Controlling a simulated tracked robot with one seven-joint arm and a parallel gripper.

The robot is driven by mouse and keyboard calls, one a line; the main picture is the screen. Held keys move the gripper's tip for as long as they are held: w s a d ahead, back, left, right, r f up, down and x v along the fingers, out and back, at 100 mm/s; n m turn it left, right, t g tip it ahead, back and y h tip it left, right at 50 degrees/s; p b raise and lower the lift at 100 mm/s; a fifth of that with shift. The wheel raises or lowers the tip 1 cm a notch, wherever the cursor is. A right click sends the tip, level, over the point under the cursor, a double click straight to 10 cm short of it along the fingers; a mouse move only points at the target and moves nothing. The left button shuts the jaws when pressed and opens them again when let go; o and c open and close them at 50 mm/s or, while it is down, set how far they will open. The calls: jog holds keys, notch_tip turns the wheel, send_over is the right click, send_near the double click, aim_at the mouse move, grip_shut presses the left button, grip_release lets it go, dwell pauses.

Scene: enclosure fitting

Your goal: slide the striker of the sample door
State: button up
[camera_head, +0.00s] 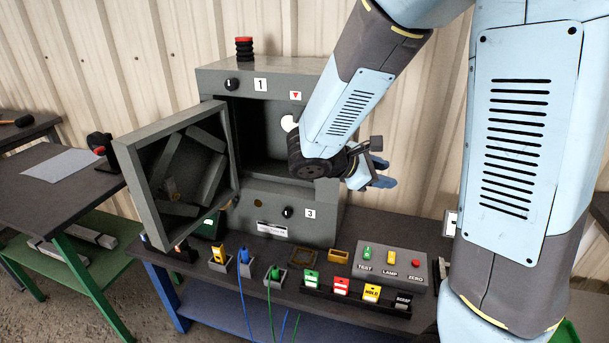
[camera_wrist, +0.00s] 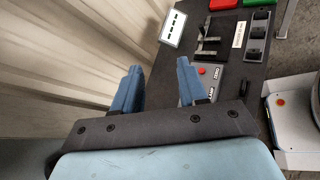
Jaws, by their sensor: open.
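The grey enclosure (camera_head: 290,222) stands on the bench in the head view. Its door (camera_head: 152,190) hangs wide open to the left, inner side showing. I cannot clearly pick out the striker; my forearm and wrist cover the right edge of the opening. My gripper (camera_head: 378,173) is at the right of the enclosure, in front of the wall, apart from the door. In the wrist view its two blue fingers (camera_wrist: 157,88) are spread, with nothing between them.
On the dark bench (camera_head: 395,235) stand a control box (camera_head: 378,268) with TEST, LAMP and ZERO, several coloured label blocks (camera_head: 340,287), and plugs with cables (camera_head: 275,275). A side table (camera_head: 60,205) is at left. The corrugated wall is close behind my gripper.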

jog(key=w+a+f+n+t+y, duration=0.2)
jog(key=w+a+f+n+t, duration=0.15)
jog(key=a+n, duration=0.3)
jog(key=w+a+f+n+t+y, duration=0.25)
jog(key=a+f+n+t, duration=0.25)
jog(key=a, duration=0.3)
jog(key=w+a+f+n+t+y, duration=0.1)
jog(key=w+a+f+n+t, duration=0.25)
jog(key=a+n, duration=0.3)
jog(key=shift+t, duration=0.3)
jog(key=x, duration=1.3)
jog(key=shift+a+f, duration=0.2)
jog(key=shift+f, duration=0.2)
grip_shut()
